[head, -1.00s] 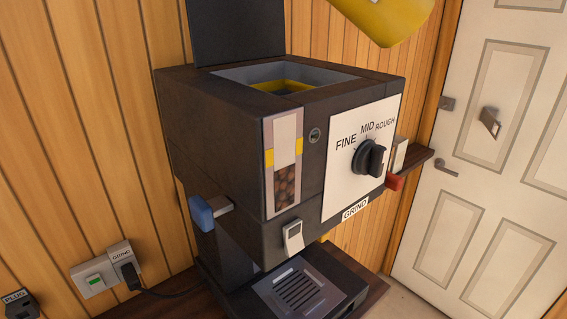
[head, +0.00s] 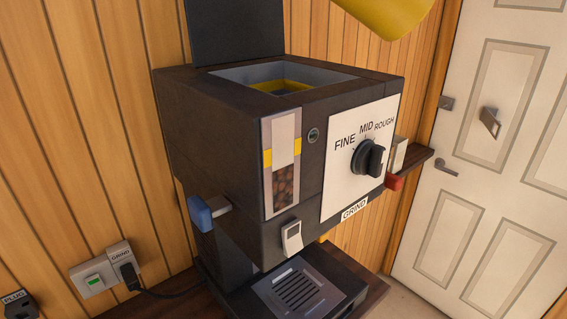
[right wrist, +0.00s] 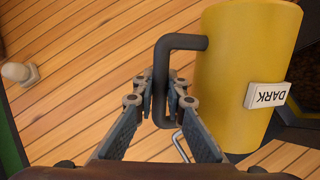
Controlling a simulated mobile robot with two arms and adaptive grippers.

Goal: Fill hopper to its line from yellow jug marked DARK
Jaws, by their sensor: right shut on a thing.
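The yellow jug (head: 392,14) shows only in part at the top edge of the head view, above and to the right of the hopper (head: 335,80). In the right wrist view the jug (right wrist: 238,75) carries a white DARK label (right wrist: 266,95), and my right gripper (right wrist: 161,88) is shut on its dark handle (right wrist: 185,42). The hopper is open on top, with a yellow line (head: 285,86) inside. The front window (head: 283,165) shows brown beans below its yellow band. No stream of beans shows. The jug's mouth is hidden. My left gripper is out of view.
A raised dark lid (head: 236,28) stands behind the hopper. Wall sockets (head: 100,270) are at lower left, a white door (head: 500,150) at right.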

